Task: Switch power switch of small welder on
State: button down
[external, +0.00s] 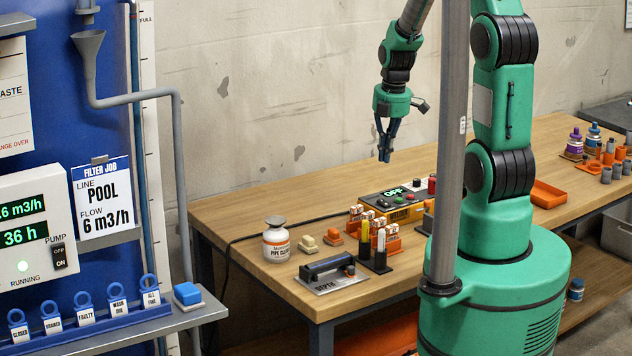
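The small welder looks to be the low yellow and dark-grey box (403,211) on the wooden bench. Its green display (393,192) reads OFF. Small knobs or buttons, one of them red, show on its top, but its power switch is too small to make out. My gripper (385,159) hangs in the air above and behind the box, fingers pointing down, apart from everything. The fingers look close together and nothing shows between them; whether they are fully shut is unclear. My column and base hide the box's right surroundings.
Orange-labelled small boxes (367,216) and dark holders with upright sticks (379,251) stand in front of the welder. A white bottle (276,243) and a depth tool (327,273) are further left. A PUMP switch (59,256) is on the left panel. The bench's back left is clear.

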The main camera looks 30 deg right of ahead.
aim_at(379, 200)
jog(key=f, duration=0.3)
jog(key=w+f+b, duration=0.1)
jog(key=f, duration=0.3)
jog(key=f+b, duration=0.1)
jog(key=f, duration=0.3)
jog(key=shift+w, duration=0.3)
jog(key=shift+w+f, duration=0.1)
jog(key=shift+w+f+g+p, duration=0.1)
jog(key=shift+f+g+p, duration=0.1)
jog(key=shift+g+p, duration=0.5)
jog(key=shift+f, duration=0.15)
jog(key=shift+s+r, duration=0.35)
jog(key=shift+s, duration=0.4)
jog(key=shift+r, duration=0.1)
